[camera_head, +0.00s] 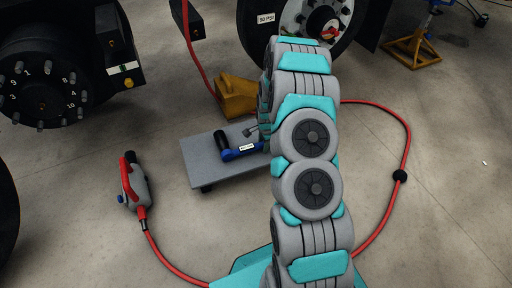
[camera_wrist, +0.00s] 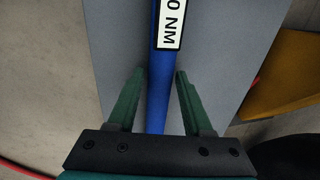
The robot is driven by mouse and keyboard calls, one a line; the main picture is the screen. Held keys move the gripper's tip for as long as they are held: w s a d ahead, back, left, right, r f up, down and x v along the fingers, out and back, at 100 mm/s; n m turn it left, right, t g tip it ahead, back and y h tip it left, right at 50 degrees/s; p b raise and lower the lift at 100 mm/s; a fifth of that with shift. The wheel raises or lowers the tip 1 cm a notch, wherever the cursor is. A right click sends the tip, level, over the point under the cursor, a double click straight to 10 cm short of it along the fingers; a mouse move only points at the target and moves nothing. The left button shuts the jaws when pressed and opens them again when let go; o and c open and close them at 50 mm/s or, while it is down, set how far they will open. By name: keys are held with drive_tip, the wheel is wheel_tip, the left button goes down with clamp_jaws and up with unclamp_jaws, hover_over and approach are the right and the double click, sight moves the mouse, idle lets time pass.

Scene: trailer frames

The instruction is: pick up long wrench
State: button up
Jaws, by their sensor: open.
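The long wrench (camera_head: 230,154) lies on a low grey platform (camera_head: 203,173) in the head view. It has a blue shaft, a thick black grip at one end and a white label; my arm hides its right part. In the wrist view its blue shaft (camera_wrist: 158,85) runs lengthwise between the two green fingers of my gripper (camera_wrist: 160,71), with a white "NM" label beyond the fingertips. My gripper is open, with a gap on both sides of the shaft. In the head view my arm mostly hides the gripper. I cannot tell how far the fingers are above the platform.
A yellow wheel chock (camera_head: 237,96) stands just behind the platform. A grey and red air tool (camera_head: 134,184) lies on the floor at left, with a red hose (camera_head: 165,258). Large wheels (camera_head: 42,85) stand behind and left. The floor at right is mostly clear.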

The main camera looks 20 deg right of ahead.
drive_tip(key=shift+c, duration=0.3)
clamp_jaws()
idle(1.0)
